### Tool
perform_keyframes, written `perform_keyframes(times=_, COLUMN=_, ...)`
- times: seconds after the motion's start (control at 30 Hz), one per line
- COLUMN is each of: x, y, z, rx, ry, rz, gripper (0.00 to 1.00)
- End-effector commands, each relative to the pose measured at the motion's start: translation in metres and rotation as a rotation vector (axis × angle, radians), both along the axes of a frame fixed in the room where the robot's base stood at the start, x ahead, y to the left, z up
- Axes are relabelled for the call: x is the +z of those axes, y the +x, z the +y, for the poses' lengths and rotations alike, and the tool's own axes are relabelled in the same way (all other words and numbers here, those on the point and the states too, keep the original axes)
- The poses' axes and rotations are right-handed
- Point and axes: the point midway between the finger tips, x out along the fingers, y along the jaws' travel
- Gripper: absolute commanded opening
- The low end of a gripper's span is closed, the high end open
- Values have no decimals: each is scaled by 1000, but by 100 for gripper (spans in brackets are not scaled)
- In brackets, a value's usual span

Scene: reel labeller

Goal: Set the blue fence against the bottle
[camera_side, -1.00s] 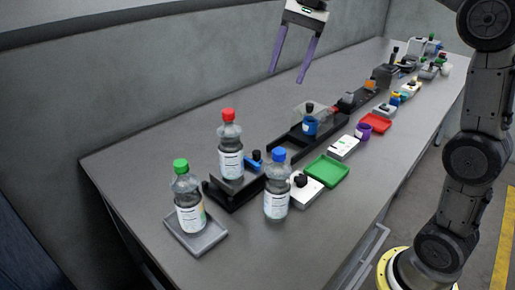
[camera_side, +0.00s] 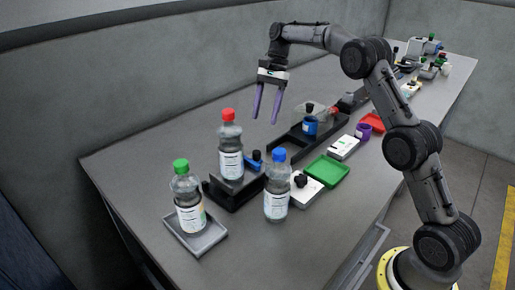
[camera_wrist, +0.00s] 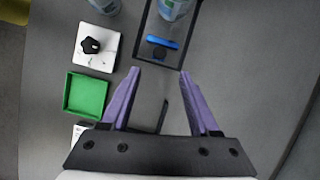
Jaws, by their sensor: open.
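The blue fence (camera_side: 256,158) is a short blue bar on the black labeller bed (camera_side: 234,193), just right of the red-capped bottle (camera_side: 230,150) standing there. In the wrist view the fence (camera_wrist: 162,42) lies crosswise in the black frame, with a gap between it and the bottle (camera_wrist: 173,8) at the top edge. My gripper (camera_side: 265,120) is open and empty, with purple fingers pointing down, above and behind the fence. In the wrist view my gripper (camera_wrist: 158,72) has its fingertips spread short of the fence.
A green-capped bottle (camera_side: 189,205) stands on a grey tray (camera_side: 213,238). A blue-capped bottle (camera_side: 277,190) stands beside a white box with a black knob (camera_side: 304,190). The front left table is clear.

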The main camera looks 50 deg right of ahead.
Motion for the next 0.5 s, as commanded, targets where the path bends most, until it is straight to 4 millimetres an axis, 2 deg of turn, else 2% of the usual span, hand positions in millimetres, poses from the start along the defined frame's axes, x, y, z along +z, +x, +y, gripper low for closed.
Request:
perform_keyframes(times=0.3, x=-59, y=-6, z=25, rx=2, ry=1, rz=4, gripper=62)
perform_keyframes(times=0.5, x=-87, y=-8, z=36, rx=2, ry=1, rz=2, gripper=62)
